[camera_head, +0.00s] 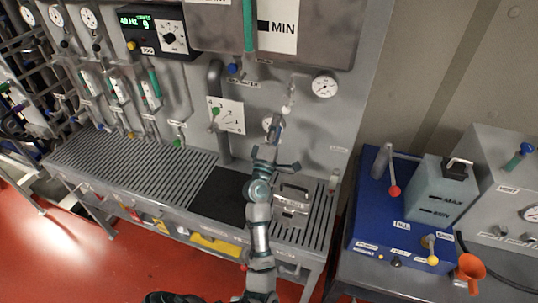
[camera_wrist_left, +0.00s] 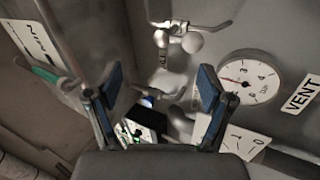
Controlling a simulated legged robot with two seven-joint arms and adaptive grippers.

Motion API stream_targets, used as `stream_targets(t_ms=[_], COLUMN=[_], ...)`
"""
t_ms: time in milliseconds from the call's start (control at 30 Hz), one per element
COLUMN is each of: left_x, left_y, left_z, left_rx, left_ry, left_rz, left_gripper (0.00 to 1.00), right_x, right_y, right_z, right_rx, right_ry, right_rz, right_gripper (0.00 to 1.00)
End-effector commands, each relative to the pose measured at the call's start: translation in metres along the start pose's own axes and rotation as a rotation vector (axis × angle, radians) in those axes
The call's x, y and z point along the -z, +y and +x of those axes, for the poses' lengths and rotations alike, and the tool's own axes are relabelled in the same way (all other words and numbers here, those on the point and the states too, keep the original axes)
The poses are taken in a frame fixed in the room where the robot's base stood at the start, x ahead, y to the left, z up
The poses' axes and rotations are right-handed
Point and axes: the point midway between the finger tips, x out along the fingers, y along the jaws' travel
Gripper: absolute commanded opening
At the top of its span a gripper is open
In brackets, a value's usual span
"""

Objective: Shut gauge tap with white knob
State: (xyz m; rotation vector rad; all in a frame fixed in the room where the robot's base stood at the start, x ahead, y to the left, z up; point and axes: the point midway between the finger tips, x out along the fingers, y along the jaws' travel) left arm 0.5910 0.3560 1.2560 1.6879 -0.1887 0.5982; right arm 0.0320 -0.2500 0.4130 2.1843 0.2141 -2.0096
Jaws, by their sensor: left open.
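A small tap with a round white knob (camera_wrist_left: 192,42) and a thin metal lever shows at the top of the left wrist view, beside a round pressure gauge (camera_wrist_left: 250,77). In the head view a pale tap fitting (camera_head: 287,108) stands on the grey panel just above my left gripper (camera_head: 279,146). That gripper is open, its two fingers spread towards the panel. In the left wrist view its blue-padded fingers (camera_wrist_left: 158,88) are apart with nothing held between them; the white knob lies beyond the fingertips. My right gripper is not in view.
Another gauge (camera_head: 324,86) is right of the tap. A plate with a green-knobbed lever (camera_head: 215,112) is to the left. A slatted bench (camera_head: 130,165) runs below; a metal canister (camera_head: 292,204) stands on it. A blue unit (camera_head: 375,215) is at right.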

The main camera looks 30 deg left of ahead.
Motion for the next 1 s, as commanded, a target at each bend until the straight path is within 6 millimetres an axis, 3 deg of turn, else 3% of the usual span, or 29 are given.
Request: stream_targets(t_ms=[333,1000], left_x=[-0.005,-0.002], left_y=[-0.004,-0.009], left_z=[-0.027,-0.079], left_rx=[0.003,0.004], left_ry=[-0.003,-0.002], left_rz=[0.003,0.002], left_gripper=[0.81,0.81], right_x=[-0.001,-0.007], right_y=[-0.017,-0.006], right_z=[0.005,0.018], right_rx=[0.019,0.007], right_ry=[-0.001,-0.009], right_rz=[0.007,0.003], right_gripper=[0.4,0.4])
